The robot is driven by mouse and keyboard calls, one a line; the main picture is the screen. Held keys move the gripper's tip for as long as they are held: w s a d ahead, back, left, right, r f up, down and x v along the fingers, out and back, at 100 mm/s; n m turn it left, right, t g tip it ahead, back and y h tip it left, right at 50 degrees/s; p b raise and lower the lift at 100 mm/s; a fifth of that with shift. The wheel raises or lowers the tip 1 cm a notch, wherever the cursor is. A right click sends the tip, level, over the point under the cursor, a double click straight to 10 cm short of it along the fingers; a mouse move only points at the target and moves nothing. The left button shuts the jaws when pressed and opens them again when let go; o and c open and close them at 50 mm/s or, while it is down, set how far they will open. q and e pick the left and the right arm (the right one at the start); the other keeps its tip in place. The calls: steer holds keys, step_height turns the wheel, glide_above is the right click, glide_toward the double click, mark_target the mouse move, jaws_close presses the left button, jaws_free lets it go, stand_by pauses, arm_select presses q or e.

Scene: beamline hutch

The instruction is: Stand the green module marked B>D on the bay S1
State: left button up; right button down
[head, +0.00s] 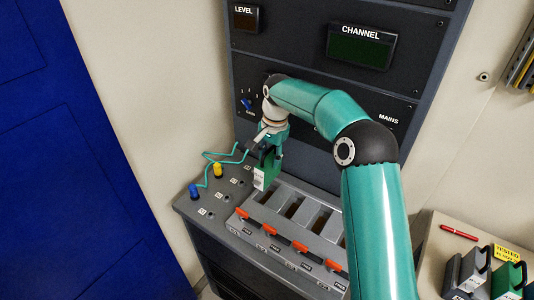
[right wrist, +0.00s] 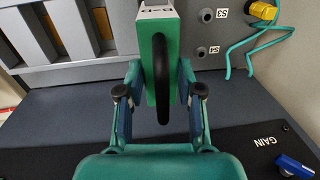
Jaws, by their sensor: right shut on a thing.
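The green module (head: 266,171) has a white label on its front; the marking is too small to read in the head view. My right gripper (head: 270,140) is shut on its black handle (right wrist: 161,80) and holds it upright, near the left end of the grey bay rack (head: 283,258). The green module body (right wrist: 147,55) also shows between the fingers in the right wrist view (right wrist: 160,100). The rack has several dark slots, with orange levers along its front. I cannot tell which slot is S1. My left gripper is not in view.
A yellow plug (head: 218,170) and a blue plug (head: 194,190) with a teal cable stand left of the rack. The dark instrument panel (head: 300,55) rises behind. At the right, a table (head: 437,247) holds a red pen (head: 459,232) and several modules (head: 508,280).

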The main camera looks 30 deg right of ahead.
mark_target(271, 182)
steer(key=shift+w+a+f+b, duration=0.15)
steer(key=shift+f+b, duration=0.25)
steer(key=shift+f, duration=0.4)
step_height(271, 182, down, 4)
steer(key=b, duration=0.3)
steer(key=shift+f+b, duration=0.1)
steer(key=shift+b, duration=0.2)
steer(key=shift+s+a+f+b, duration=0.2)
steer(key=shift+s+f+b, duration=0.1)
steer(key=shift+f+b, duration=0.3)
steer(key=shift+s+d+f+g+h+p, duration=0.15)
steer(key=shift+g+p, duration=0.3)
steer(key=shift+p, duration=0.75)
steer(key=shift+s+r+g+h+p, duration=0.15)
steer(key=shift+g+p, duration=0.3)
steer(key=shift+p, duration=0.7)
steer(key=shift+f, duration=0.15)
